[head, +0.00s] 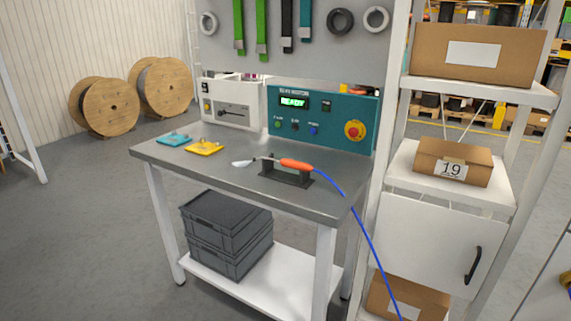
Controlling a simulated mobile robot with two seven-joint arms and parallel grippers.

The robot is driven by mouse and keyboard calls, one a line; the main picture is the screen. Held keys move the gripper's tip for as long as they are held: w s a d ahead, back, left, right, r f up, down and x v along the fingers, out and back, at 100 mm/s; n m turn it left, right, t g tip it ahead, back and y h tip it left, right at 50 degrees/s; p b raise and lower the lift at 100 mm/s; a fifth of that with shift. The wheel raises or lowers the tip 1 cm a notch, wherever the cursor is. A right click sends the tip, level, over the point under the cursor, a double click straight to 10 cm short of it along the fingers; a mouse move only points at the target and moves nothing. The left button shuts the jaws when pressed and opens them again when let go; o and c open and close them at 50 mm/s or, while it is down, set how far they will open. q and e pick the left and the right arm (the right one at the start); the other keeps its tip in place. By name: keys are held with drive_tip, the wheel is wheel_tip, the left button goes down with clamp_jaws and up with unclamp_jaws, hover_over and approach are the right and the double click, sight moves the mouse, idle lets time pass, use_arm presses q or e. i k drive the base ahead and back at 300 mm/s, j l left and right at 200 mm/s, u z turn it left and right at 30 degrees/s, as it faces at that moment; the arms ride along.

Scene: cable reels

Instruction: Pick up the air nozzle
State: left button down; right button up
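The air nozzle (296,164) has an orange body and a pale tip that points left. It rests on a dark holder (286,176) on the grey workbench top (222,168). A blue hose (363,232) runs from its right end over the bench's edge and down toward the floor. Neither of my grippers shows in the head view.
A teal control panel (340,117) and a white box (231,104) stand at the bench's back. A white shelf (408,158) with cartons stands close on the right. The bench's front is clear.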

sight(299, 165)
drive_tip(key=i+j, duration=0.2)
drive_tip(key=i+j+z, duration=0.3)
drive_tip(key=j+z, duration=0.3)
drive_tip(key=j, duration=0.15)
drive_tip(key=i, duration=0.05)
